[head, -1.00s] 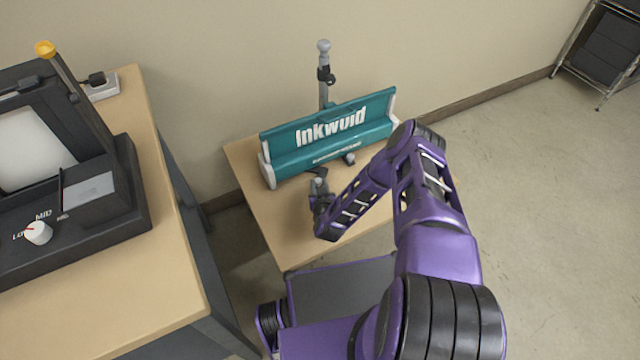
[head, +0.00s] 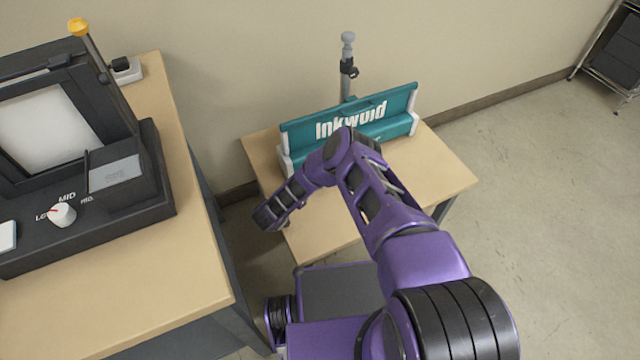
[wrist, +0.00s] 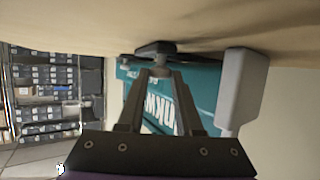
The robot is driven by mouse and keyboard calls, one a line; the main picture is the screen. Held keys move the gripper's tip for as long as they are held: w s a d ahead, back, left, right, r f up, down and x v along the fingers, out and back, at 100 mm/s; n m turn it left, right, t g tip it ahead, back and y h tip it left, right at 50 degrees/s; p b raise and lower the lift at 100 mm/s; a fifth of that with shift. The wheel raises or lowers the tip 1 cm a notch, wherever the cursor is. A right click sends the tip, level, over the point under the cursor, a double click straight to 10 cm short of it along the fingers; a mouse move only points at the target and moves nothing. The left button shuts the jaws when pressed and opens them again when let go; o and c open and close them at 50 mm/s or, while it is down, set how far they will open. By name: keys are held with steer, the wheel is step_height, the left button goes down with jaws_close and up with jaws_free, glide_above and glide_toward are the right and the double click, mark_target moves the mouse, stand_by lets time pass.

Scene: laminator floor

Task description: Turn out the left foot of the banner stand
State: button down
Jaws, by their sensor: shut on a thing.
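The teal banner stand (head: 350,122) with white end caps stands on the small wooden table (head: 455,175). My arm hides part of its front and its feet in the head view. In the wrist view, the teal case (wrist: 205,85) and a pale end cap (wrist: 245,85) appear with the table at the top. The dark left foot (wrist: 157,47) shows there at the fingertips. My gripper (wrist: 158,70) is shut on this foot. In the head view, my wrist sits near the table's left front edge, and the fingers are hidden.
A grey pole (head: 347,70) rises behind the case. A black laminator (head: 90,200) with a white knob stands on the larger wooden table (head: 180,285) at the left. The small table's right side is bare. A wire rack (head: 610,65) stands at the far right.

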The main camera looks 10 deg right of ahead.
steer(key=shift+w+a+m+g+h, duration=0.3)
steer(key=shift+a+m+h, duration=0.1)
steer(key=shift+a+m, duration=0.1)
steer(key=shift+w+a+m+g+h, duration=0.15)
steer(key=shift+a+m+g+h, duration=0.15)
steer(key=shift+a+m+h, duration=0.15)
steer(key=c, duration=0.6)
jaws_free()
steer(key=shift+a, duration=0.1)
steer(key=p+v, duration=0.2)
steer(key=v, duration=1.5)
steer(key=shift+a+r, duration=0.15)
steer(key=shift+r, duration=0.05)
